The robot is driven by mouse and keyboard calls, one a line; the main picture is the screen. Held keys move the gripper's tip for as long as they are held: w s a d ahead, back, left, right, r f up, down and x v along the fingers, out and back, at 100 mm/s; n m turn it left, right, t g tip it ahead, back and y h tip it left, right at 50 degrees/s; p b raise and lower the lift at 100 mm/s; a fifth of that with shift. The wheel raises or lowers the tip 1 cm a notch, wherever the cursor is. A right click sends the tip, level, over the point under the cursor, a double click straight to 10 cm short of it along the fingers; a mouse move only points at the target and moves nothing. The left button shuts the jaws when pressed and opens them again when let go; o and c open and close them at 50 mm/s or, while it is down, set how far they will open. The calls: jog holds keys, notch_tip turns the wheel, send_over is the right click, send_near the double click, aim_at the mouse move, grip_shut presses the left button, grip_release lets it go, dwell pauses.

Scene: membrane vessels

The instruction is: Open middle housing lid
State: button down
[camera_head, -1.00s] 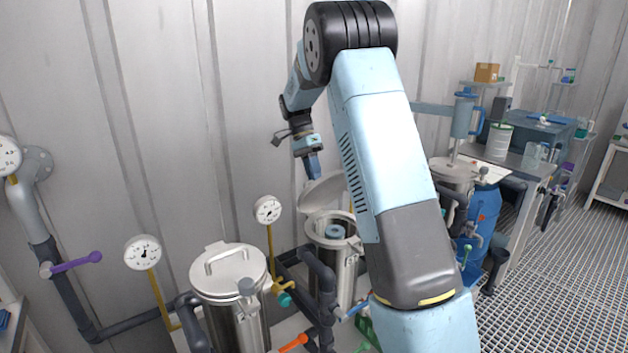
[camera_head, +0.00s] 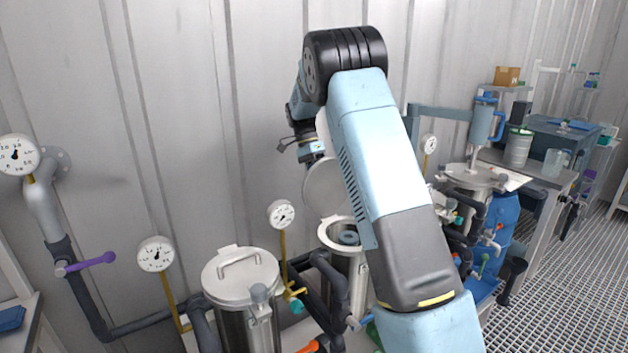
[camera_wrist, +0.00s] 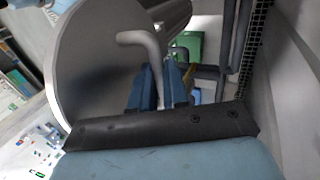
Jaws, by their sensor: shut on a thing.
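The middle housing (camera_head: 343,272) is a steel vessel standing open, with a round grey insert (camera_head: 348,238) inside its mouth. Its lid (camera_head: 323,190) is swung up steeply at the back of the rim, and part of it is hidden behind my arm. In the wrist view the lid (camera_wrist: 85,75) is a large grey disc with a bent bar handle (camera_wrist: 140,40). My gripper (camera_wrist: 160,82) has its blue fingers closed around the lower part of this handle. In the head view my gripper's fingertips are hidden behind the lid and arm.
A closed vessel (camera_head: 241,274) stands to the left, and another lidded vessel (camera_head: 470,178) to the right. Pressure gauges (camera_head: 282,214), dark pipes (camera_head: 330,275) and a purple-handled valve (camera_head: 92,262) surround them. The corrugated wall (camera_head: 180,120) is close behind. Open grating floor (camera_head: 570,270) lies at right.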

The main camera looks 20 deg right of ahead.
jog(key=shift+a, duration=0.25)
jog(key=c, duration=1.1)
grip_release()
jog(key=shift+d, duration=0.1)
jog(key=shift+c, duration=0.2)
jog(key=shift+r, duration=0.1)
jog(key=v, duration=1.3)
jog(key=shift+w+r, duration=0.15)
jog(key=shift+r, duration=0.05)
